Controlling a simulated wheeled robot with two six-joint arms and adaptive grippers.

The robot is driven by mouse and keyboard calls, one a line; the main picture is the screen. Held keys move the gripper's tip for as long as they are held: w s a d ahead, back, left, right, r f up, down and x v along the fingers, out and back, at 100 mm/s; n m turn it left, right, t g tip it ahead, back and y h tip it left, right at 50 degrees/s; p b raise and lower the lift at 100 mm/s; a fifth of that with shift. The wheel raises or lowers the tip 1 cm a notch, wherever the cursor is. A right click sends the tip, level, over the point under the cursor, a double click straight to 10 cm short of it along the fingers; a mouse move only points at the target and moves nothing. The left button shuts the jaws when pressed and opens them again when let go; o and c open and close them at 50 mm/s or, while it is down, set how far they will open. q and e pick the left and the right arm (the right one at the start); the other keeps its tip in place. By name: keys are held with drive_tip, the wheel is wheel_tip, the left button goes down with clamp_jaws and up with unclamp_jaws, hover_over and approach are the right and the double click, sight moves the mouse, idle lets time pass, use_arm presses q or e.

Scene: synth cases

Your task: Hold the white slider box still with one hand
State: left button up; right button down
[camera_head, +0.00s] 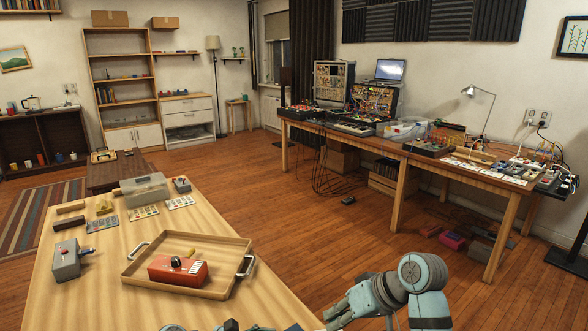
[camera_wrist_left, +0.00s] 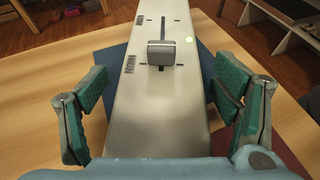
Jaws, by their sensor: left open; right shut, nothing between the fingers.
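The white slider box (camera_wrist_left: 150,115) runs lengthwise up the middle of the left wrist view, with a grey slider knob (camera_wrist_left: 161,53) on a dark slot. My left gripper (camera_wrist_left: 165,88) is open, with one green-padded finger on each side of the box. Gaps show between the fingers and the box sides. The near end of the box is hidden by the gripper body. I cannot make out the box in the head view. My right gripper (camera_head: 338,314) is shut and empty, off the table's right edge at the bottom of the head view.
A dark blue mat (camera_wrist_left: 116,75) lies under the box on the wooden table. In the head view a wooden tray (camera_head: 220,241) holds a red box (camera_head: 178,271). A grey box (camera_head: 66,261) stands left.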

use_arm(q)
drive_tip(key=v, duration=1.2)
drive_tip(key=shift+a, duration=0.1)
wheel_tip(320, 180, up, 10)
drive_tip(key=p, duration=0.6)
